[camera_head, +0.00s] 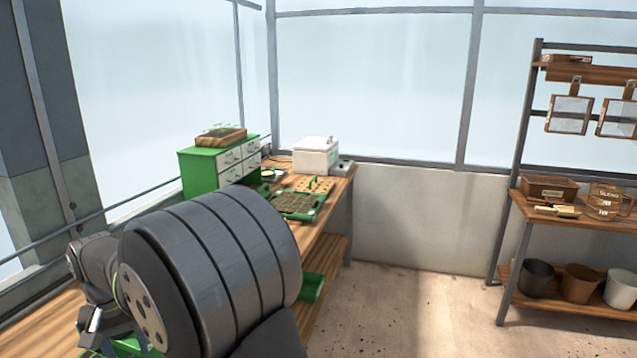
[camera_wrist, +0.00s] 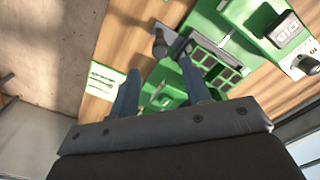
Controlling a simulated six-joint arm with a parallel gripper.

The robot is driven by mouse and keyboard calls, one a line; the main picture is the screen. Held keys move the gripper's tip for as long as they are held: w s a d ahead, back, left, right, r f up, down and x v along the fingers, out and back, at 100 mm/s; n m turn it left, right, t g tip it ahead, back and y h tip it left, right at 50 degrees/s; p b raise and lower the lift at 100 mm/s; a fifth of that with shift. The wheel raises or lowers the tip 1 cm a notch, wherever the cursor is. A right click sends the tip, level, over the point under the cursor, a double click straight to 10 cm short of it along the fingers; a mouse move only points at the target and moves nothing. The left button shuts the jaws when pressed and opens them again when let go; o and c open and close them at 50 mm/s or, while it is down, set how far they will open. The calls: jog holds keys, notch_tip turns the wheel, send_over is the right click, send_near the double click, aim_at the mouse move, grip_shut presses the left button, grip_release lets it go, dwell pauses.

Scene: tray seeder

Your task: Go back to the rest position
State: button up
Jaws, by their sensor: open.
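My gripper (camera_wrist: 158,66) shows in the wrist view with its two blue-grey fingers apart and nothing seen between them. Beyond the fingers, on a wooden surface, are green equipment with a row of square cells (camera_wrist: 228,76) and a dark rounded piece (camera_wrist: 160,45). How far the fingers are from these I cannot tell. In the head view my dark arm fills the lower left foreground, and whether the fingertips show there I cannot make out.
The wooden bench (camera_head: 326,212) carries a green drawer unit (camera_head: 198,171), a white box (camera_head: 316,156) and a green seedling tray (camera_head: 297,205). A shelf rack (camera_head: 517,259) with pots stands at right. Open floor (camera_head: 420,310) lies between.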

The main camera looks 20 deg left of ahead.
notch_tip(320, 180, down, 6)
jog(key=shift+f, duration=0.25)
jog(key=shift+s, duration=0.15)
jog(key=shift+r, duration=0.15)
jog(key=shift+w+r, duration=0.2)
jog(key=shift+r, duration=0.05)
notch_tip(320, 180, up, 17)
notch_tip(320, 180, down, 18)
jog(key=shift+r, duration=0.1)
jog(key=s, duration=1)
notch_tip(320, 180, up, 17)
jog(key=shift+s+f, duration=0.25)
jog(key=shift+f, duration=0.7)
jog(key=shift+s+f, duration=0.2)
jog(key=shift+f, duration=0.7)
jog(key=shift+s+f, duration=0.25)
jog(key=shift+f, duration=0.7)
